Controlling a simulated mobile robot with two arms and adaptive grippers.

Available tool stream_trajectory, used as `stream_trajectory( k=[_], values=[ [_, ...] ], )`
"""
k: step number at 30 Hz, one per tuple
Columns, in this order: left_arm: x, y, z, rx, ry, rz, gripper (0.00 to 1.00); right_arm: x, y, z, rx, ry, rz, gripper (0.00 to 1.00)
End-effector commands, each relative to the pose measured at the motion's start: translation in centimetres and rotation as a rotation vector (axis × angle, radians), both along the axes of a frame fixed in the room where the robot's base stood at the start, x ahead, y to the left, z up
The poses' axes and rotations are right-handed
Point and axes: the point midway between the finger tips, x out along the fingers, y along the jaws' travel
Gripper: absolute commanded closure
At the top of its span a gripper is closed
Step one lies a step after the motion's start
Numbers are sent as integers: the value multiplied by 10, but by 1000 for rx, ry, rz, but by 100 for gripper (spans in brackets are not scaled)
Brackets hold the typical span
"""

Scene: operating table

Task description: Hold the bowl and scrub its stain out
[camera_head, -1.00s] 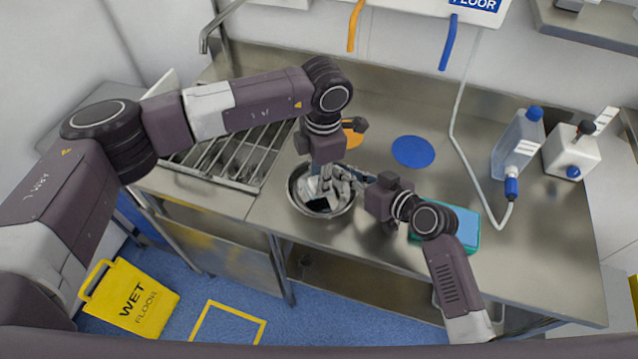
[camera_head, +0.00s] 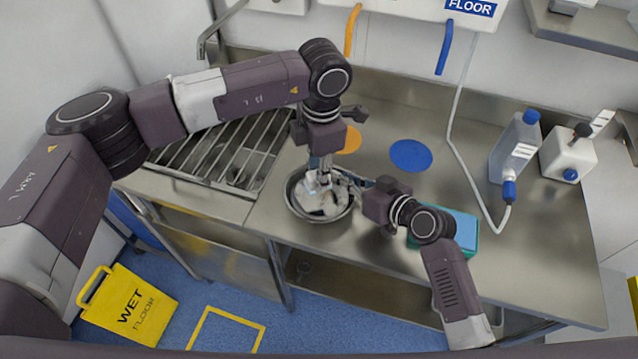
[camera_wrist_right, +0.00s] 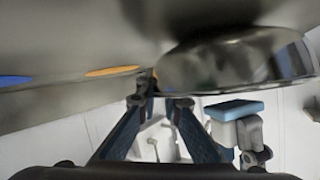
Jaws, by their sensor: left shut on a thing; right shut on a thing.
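The metal bowl (camera_head: 291,203) stands on the steel counter, with pale and dark patches visible inside. My left gripper (camera_head: 323,178) points down over the bowl. In the right wrist view it seems shut on a light blue block (camera_wrist_right: 235,109), likely a sponge, above the bowl (camera_wrist_right: 235,65). The head view barely shows that block. My right gripper (camera_head: 357,184) reaches in from the right and is shut on the bowl's right rim; its fingers (camera_wrist_right: 160,100) show beside the bowl in the wrist view. The exact contact and the stain's outline are hard to see.
A teal tray with a blue inside (camera_head: 468,232) sits under my right forearm. A blue disc (camera_head: 411,155) and an orange disc (camera_head: 350,140) lie behind. A bottle (camera_head: 514,150) and a white canister (camera_head: 568,153) stand right. A draining rack (camera_head: 225,150) is left.

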Motion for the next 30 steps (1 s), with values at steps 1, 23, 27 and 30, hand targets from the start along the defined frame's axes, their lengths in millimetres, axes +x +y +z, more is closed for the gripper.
stream_trajectory(
  k=[1,23,27,30],
  values=[
    [0,0,0,0,0,0,97,-1,0,-2,-3,4,1,90],
    [0,0,0,0,0,0,97,-25,-19,11,-4,2,2,73],
    [0,0,0,0,0,0,97,-46,-37,21,-5,2,2,73],
    [0,0,0,0,0,0,97,-61,-49,28,-5,4,1,73]
  ],
)
